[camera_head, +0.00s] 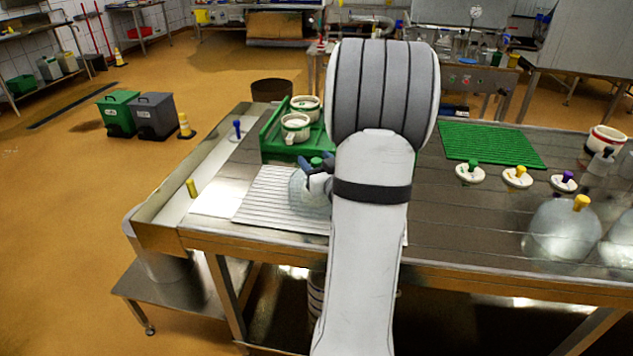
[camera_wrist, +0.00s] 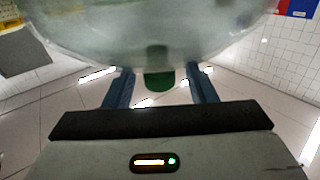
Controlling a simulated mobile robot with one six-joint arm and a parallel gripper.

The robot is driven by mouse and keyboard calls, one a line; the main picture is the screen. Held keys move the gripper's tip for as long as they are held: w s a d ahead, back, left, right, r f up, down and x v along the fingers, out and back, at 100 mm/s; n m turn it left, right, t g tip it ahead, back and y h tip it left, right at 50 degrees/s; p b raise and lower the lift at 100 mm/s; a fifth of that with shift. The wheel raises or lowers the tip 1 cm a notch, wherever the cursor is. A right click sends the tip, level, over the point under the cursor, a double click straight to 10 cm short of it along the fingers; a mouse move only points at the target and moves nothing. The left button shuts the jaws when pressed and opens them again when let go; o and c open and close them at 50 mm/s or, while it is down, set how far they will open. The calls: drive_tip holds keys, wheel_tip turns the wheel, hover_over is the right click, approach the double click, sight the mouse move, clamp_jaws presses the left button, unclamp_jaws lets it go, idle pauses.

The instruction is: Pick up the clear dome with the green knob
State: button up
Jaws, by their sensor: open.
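The clear dome (camera_head: 303,194) stands on a white ribbed mat on the steel table, partly hidden behind my arm. Its green knob (camera_head: 316,161) is on top, beside my blue gripper fingers. In the wrist view the dome (camera_wrist: 90,28) fills the upper part, and the green knob (camera_wrist: 158,81) sits between my two fingers. My gripper (camera_wrist: 161,84) is open, with a visible gap on each side of the knob. The gripper (camera_head: 319,167) is small and partly hidden in the head view.
A green tray (camera_head: 272,142) with white pots stands just behind. Another dome is cut off at right.

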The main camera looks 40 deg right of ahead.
drive_tip(key=shift+x, duration=1.25)
clamp_jaws()
